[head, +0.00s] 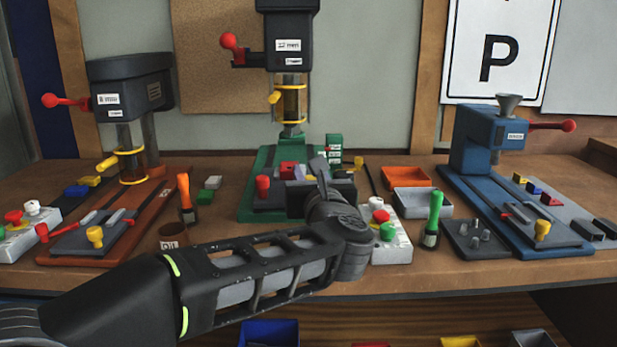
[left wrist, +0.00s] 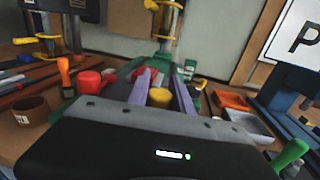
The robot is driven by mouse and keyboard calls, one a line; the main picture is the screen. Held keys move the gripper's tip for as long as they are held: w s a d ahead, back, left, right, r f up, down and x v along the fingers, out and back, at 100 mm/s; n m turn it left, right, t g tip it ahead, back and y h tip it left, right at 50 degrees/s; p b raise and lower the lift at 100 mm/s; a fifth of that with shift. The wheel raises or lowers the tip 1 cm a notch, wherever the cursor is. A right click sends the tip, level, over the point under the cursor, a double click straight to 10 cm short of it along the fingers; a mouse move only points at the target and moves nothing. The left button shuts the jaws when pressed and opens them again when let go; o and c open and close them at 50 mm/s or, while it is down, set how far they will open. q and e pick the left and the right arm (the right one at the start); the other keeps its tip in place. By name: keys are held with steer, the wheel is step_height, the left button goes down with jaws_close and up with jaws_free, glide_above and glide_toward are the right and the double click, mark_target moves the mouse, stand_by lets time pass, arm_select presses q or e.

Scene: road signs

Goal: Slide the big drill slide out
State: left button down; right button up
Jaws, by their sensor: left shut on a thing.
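The big drill (head: 288,35), labelled 12 mm, stands at the middle back on a green base (head: 250,208). Its dark slide (head: 268,201) lies on that base, with a red knob (head: 263,187) at its left; the red knob also shows in the left wrist view (left wrist: 90,82). My right gripper is not in view.
An orange-based drill (head: 130,85) stands left and a blue-based drill (head: 485,140) right. A white button box (head: 392,240), a green-handled tool (head: 433,215), an orange tray (head: 405,176) and an orange-handled tool (head: 185,195) stand close around. Bins sit below the table's front edge.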

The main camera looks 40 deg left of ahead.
arm_select(q)
steer(key=shift+f, duration=0.1)
steer(key=c, duration=1.3)
jaws_free()
steer(key=shift+s+d, duration=0.15)
steer(key=shift+s, duration=0.1)
steer(key=shift+o, duration=0.8)
steer(key=shift+w, duration=0.1)
steer(key=v, duration=0.7)
steer(key=shift+s+d, duration=0.3)
